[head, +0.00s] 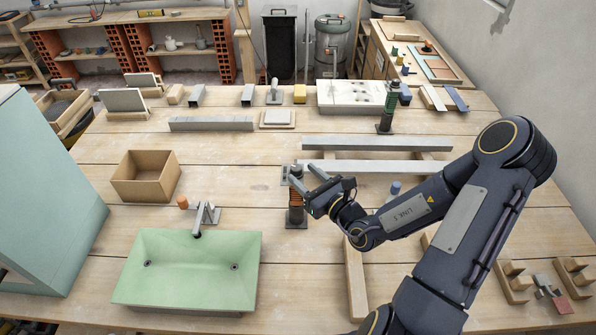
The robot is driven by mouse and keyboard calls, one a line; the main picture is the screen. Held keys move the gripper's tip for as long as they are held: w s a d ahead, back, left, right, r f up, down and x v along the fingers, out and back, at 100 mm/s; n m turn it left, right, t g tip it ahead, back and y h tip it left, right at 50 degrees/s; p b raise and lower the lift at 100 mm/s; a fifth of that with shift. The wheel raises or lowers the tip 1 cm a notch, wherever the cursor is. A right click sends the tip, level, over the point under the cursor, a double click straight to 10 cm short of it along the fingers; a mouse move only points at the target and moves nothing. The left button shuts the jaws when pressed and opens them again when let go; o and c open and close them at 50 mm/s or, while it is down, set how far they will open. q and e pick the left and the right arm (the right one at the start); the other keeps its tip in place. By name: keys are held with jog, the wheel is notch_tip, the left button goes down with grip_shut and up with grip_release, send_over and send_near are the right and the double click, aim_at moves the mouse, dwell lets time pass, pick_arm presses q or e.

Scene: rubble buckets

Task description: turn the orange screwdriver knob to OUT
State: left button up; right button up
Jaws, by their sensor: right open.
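An orange-and-dark upright post (296,206), which looks like the orange screwdriver knob, stands on a small dark base plate on the wooden table, behind and to the right of the green basin. My right gripper (302,173) reaches in from the right and is open at the top of this post. Its fingers partly cover the post's upper end, and I cannot tell whether they touch it. Any OUT marking is too small to read. A similar green post (390,98) stands further back right. My left gripper is not in view.
A green basin (190,292) with a grey tap (205,217) lies front left, with an open wooden box (146,178) behind it. Grey bars (372,167) lie behind my right gripper. A large pale green panel (45,190) stands at the left. Bare boards lie between box and post.

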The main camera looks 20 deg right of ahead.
jog(key=v, duration=0.3)
jog(key=shift+s, duration=0.35)
dwell(0.4)
jog(key=s+a+r+n+g+y, duration=0.4)
jog(key=s+a+n+g+y, duration=0.15)
jog(key=a+n, duration=0.35)
jog(key=s+a+r+n+g+y, duration=0.5)
jog(key=s+a+n+g, duration=0.15)
jog(key=n, duration=0.45)
jog(key=s+f+n+g+h, duration=0.2)
jog(key=s+n+g+h, duration=0.1)
jog(key=s+n+h, duration=0.3)
jog(key=s+d+n+t+h, duration=0.3)
jog(key=d+n+h, duration=0.1)
jog(key=d, duration=0.5)
jog(key=shift+r+n+h, duration=0.25)
jog(key=shift+n+h, duration=0.1)
jog(key=shift+n, duration=0.45)
